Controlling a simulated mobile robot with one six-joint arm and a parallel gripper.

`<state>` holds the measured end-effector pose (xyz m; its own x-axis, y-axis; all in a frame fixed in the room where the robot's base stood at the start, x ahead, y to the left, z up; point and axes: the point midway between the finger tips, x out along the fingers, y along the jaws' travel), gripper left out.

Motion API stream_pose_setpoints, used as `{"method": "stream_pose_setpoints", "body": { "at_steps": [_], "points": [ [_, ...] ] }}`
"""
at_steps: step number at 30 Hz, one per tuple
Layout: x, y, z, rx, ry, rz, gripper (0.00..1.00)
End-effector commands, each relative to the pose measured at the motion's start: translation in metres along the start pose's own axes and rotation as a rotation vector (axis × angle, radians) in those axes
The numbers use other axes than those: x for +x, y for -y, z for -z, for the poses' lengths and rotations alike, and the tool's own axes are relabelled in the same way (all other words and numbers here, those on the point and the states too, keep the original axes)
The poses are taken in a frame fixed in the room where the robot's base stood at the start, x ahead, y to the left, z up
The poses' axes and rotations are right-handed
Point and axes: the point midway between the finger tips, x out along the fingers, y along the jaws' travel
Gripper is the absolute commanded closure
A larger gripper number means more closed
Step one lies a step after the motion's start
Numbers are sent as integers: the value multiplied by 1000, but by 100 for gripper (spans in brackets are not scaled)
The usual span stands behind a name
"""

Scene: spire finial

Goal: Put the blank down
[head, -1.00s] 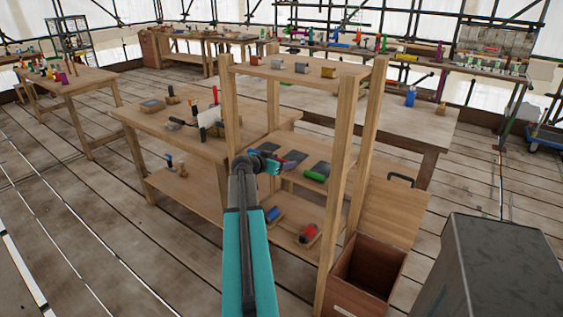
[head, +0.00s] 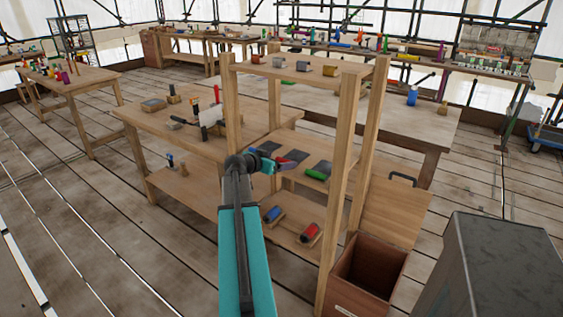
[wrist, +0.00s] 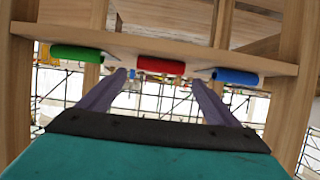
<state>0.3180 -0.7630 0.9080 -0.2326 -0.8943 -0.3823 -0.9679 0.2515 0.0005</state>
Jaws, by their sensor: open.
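A red cylinder, the blank (wrist: 161,65), lies on the rack's middle shelf between a green cylinder (wrist: 76,53) and a blue cylinder (wrist: 236,76) in the wrist view, which appears upside down. My gripper (wrist: 155,76) is open and empty, its two fingers pointing toward the red cylinder, one on each side. Contact cannot be made out. In the head view my gripper (head: 274,165) is at the left of the middle shelf, partly covering the red cylinder. The green cylinder (head: 318,171) shows to its right. The blue one is not clear there.
The wooden rack (head: 345,160) has upright posts close around the shelf. Its lower shelf holds a blue roller (head: 272,214) and a red roller (head: 310,232). Metal pieces stand on its top shelf (head: 345,68). An open box (head: 370,270) and a grey bin (head: 500,270) stand at right.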

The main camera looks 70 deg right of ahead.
Motion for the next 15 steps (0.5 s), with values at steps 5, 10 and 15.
{"method": "stream_pose_setpoints", "body": {
  "at_steps": [5,10,15],
  "points": [
    [-27,-1,-2,0,-1,2,15],
    [-52,-1,-2,-1,0,2,15],
    [-72,0,-1,0,0,1,15]
  ]
}}
